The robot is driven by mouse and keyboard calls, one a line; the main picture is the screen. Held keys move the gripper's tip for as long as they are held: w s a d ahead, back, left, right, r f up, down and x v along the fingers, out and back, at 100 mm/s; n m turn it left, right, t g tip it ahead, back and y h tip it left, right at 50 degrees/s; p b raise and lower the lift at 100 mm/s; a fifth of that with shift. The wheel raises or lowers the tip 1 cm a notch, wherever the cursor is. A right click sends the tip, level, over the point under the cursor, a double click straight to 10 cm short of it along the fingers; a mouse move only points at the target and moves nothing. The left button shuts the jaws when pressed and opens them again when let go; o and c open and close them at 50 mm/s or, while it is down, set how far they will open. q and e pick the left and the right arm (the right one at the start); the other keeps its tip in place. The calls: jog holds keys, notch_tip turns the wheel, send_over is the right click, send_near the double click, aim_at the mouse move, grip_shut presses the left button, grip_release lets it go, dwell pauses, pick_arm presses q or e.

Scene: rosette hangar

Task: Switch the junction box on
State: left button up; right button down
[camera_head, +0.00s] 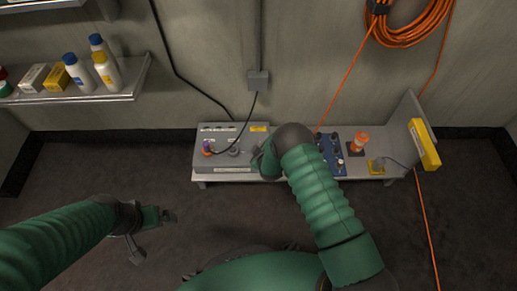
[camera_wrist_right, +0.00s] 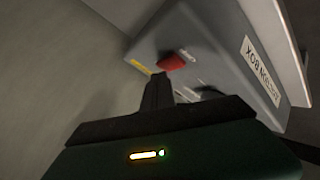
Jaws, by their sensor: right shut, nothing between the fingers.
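The junction box (camera_head: 222,164) is a grey case at the left end of a low bench in the head view. In the right wrist view its labelled face (camera_wrist_right: 225,55) is tilted, with a red switch (camera_wrist_right: 171,62) on it. My right gripper (camera_head: 262,162) is at the box's right end in the head view. In the wrist view its shut, empty fingertips (camera_wrist_right: 158,80) are just beside the red switch; I cannot tell whether they touch. The switch is hidden by my right arm in the head view. My left gripper (camera_head: 155,217) hangs over the floor, away from the box.
The bench (camera_head: 375,178) also carries a blue panel (camera_head: 332,155) with knobs and an orange-and-white item (camera_head: 360,142). A yellow box (camera_head: 424,145) is at its right end. A shelf (camera_head: 100,95) with bottles is at left. An orange cable (camera_head: 405,35) hangs above.

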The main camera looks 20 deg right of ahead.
jog(key=shift+f, duration=0.1)
dwell(0.7)
jog(key=shift+f, duration=0.25)
jog(key=shift+f+b, duration=0.1)
jog(key=shift+b, duration=0.25)
dwell(0.4)
jog(key=shift+r+p, duration=0.45)
jog(key=shift+p, duration=0.05)
jog(key=r+p, duration=0.5)
jog(key=shift+s+a+r, duration=0.1)
jog(key=shift+s+r, duration=0.05)
jog(key=shift+s, duration=0.2)
